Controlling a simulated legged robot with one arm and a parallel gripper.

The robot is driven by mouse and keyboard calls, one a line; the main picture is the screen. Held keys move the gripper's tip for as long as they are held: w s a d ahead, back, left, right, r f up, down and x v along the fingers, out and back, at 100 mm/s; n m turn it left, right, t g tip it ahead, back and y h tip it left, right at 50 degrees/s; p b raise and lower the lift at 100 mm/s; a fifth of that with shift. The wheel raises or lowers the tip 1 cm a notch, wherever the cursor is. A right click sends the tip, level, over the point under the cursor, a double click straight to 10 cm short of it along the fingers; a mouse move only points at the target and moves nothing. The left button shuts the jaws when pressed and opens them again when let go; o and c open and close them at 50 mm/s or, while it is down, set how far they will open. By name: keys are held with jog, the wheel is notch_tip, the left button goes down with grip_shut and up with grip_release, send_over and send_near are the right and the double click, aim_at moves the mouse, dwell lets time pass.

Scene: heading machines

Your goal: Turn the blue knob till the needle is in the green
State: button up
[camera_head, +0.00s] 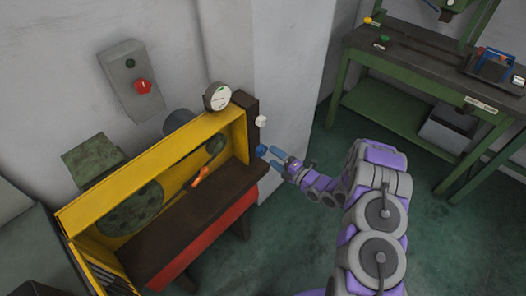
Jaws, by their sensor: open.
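The blue knob (262,150) sits on the dark end post of the yellow machine, near the centre of the view. My gripper (273,160) is right beside the knob, its blue-tipped fingers open and pointing left toward it. I cannot tell whether the fingers touch the knob or reach around it. The round gauge (217,97) with a white dial stands on top of the machine, above and left of the knob. Its needle and the green zone are too small to read.
A white knob (261,121) sits just above the blue one. The yellow machine (160,180) holds pulleys and an orange part. A grey box with a red switch (143,86) is on the wall. A green workbench (420,75) stands at the right, with open floor before it.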

aim_at(265, 151)
jog(key=b+x, duration=0.1)
jog(key=x, duration=0.5)
jog(key=shift+w+a, duration=0.15)
jog(key=shift+a, duration=0.15)
jog(key=c, duration=1)
jog(key=shift+f, duration=0.1)
jog(key=shift+c, duration=0.2)
jog(key=shift+m, duration=0.3)
